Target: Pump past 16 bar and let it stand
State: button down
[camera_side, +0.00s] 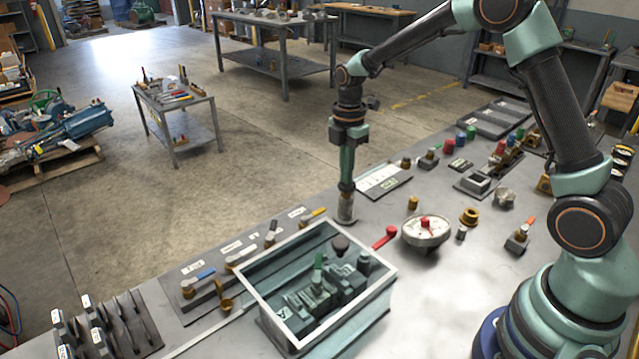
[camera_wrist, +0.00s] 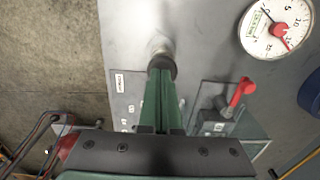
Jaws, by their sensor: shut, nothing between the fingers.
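My gripper (camera_side: 347,188) points straight down at the bench's far edge, left of the gauge, with its fingers together and empty. In the wrist view, the gripper (camera_wrist: 161,78) reaches a dark round cap on a short pale cylinder (camera_wrist: 160,46). This cylinder also shows under the fingers in the side view (camera_side: 346,211); I cannot tell whether they touch. The round white gauge (camera_side: 426,228) lies on the bench. In the wrist view, the gauge (camera_wrist: 268,18) has a red needle pointing near the 15 mark; its exact reading is too small to tell.
A red-handled lever (camera_side: 386,236) sits between the gauge and an open-topped frame box (camera_side: 268,298) holding green fittings. A row of labelled levers (camera_side: 215,268) lies to the left. Several small knobs and valves stand to the right. Bare bench (camera_side: 450,285) lies in front of the gauge.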

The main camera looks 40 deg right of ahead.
jog(key=shift+f, duration=0.25)
notch_tip(320, 180, up, 14)
jog(key=shift+r, duration=0.25)
jog(key=shift+w, duration=0.1)
dwell(0.6)
jog(key=r, duration=0.3)
jog(key=shift+s+d+r, duration=0.15)
jog(key=shift+s+d, duration=0.05)
jog(key=shift+s, duration=0.15)
notch_tip(320, 180, down, 14)
jog(key=shift+a+f, duration=0.1)
dwell(0.3)
